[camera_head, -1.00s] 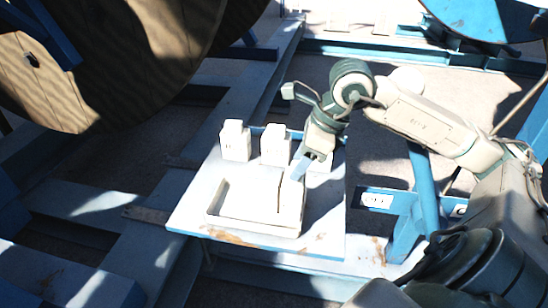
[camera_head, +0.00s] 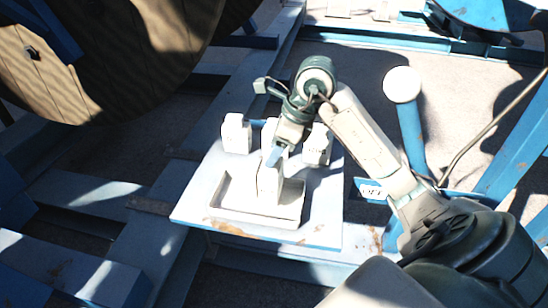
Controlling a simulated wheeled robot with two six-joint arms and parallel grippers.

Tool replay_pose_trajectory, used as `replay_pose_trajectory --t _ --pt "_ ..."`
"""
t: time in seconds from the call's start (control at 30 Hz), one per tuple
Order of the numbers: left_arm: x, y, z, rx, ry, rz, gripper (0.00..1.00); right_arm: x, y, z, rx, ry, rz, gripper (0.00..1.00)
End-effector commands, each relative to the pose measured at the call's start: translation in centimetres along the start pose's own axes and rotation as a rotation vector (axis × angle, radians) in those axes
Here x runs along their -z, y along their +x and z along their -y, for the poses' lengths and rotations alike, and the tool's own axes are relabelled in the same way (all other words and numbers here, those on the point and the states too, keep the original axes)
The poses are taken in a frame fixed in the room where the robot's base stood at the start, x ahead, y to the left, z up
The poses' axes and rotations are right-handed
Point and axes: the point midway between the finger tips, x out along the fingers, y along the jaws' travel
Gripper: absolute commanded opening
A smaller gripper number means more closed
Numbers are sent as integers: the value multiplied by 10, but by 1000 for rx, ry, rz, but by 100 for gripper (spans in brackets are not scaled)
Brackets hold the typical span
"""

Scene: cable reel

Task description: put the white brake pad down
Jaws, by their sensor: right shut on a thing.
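My right gripper (camera_head: 274,160) is shut on the white brake pad (camera_head: 269,183), a pale upright block. The pad stands out above a shallow white tray (camera_head: 290,210), near its middle, with its lower end between the tray's walls. I cannot tell whether the pad touches the tray floor. The gripper hides the pad's top. My left gripper is not in view.
The tray lies on a pale blue-edged board (camera_head: 325,205). Similar white blocks stand behind the tray: one at the left (camera_head: 236,135), one at the right (camera_head: 316,147), one partly hidden between. A large wooden reel (camera_head: 120,60) is at upper left.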

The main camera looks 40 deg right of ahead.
Motion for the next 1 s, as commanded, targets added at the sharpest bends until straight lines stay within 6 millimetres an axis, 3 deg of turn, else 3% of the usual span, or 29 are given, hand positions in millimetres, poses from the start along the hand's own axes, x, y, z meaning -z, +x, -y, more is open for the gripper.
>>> replay_pose_trajectory --t 0.17,0.47,0.97,1.0 --pt "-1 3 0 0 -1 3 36 -5 1 1 -2 -1 3 0" --pt "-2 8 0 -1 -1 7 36 9 33 1 -2 0 -1 0" --pt "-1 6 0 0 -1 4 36 10 36 2 0 -1 1 0" --pt "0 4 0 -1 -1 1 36 10 36 1 -1 0 -1 53"
